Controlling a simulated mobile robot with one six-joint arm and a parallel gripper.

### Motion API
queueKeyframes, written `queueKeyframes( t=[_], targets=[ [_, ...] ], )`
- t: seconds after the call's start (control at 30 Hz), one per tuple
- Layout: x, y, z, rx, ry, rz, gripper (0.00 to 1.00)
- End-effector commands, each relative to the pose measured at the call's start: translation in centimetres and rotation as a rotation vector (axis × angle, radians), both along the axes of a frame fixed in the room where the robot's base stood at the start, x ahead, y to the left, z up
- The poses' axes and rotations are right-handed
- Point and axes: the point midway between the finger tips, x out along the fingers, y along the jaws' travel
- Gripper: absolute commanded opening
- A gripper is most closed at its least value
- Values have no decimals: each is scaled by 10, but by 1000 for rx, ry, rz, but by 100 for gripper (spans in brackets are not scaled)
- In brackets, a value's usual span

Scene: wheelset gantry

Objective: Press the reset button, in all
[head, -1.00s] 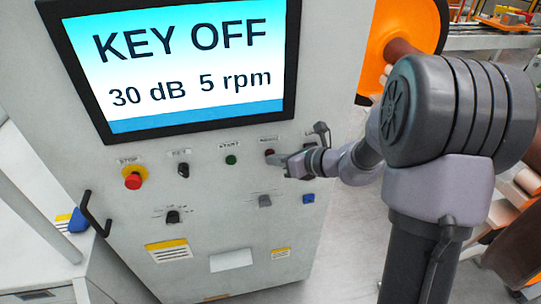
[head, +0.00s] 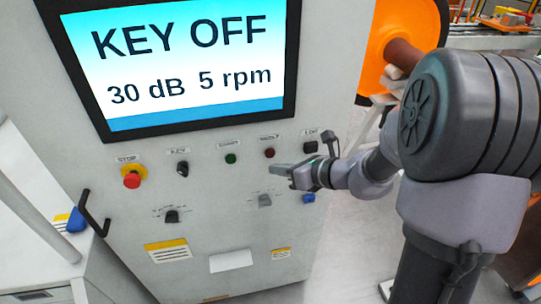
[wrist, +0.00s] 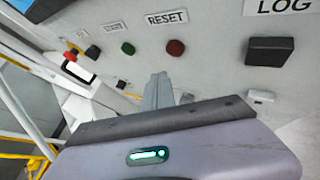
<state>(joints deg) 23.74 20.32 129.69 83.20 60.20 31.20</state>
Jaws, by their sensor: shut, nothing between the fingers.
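The reset button (head: 269,152) is a small dark red round button on the grey control panel, in the upper row, right of the green start button (head: 231,158). In the wrist view the red button (wrist: 175,48) sits under the RESET label (wrist: 166,18). My gripper (head: 274,170) is shut and empty. In the head view its tips appear just below the reset button. In the wrist view the closed fingers (wrist: 158,90) point toward the panel below the button, with a visible gap in the picture.
The screen (head: 185,60) reads KEY OFF, 30 dB, 5 rpm. A red stop button (head: 132,180) and a key switch (head: 182,168) are to the left. A black LOG button (wrist: 270,51) is to the right. Knobs and a blue piece (head: 308,198) are lower down.

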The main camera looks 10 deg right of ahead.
Motion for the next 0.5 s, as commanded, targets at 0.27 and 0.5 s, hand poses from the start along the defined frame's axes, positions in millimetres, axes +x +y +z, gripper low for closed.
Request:
queueKeyframes(
  t=[0.27,0.5],
  targets=[
    [-24,0,0,-1,0,-1,0],
    [-26,0,0,0,0,0,0]
  ],
)
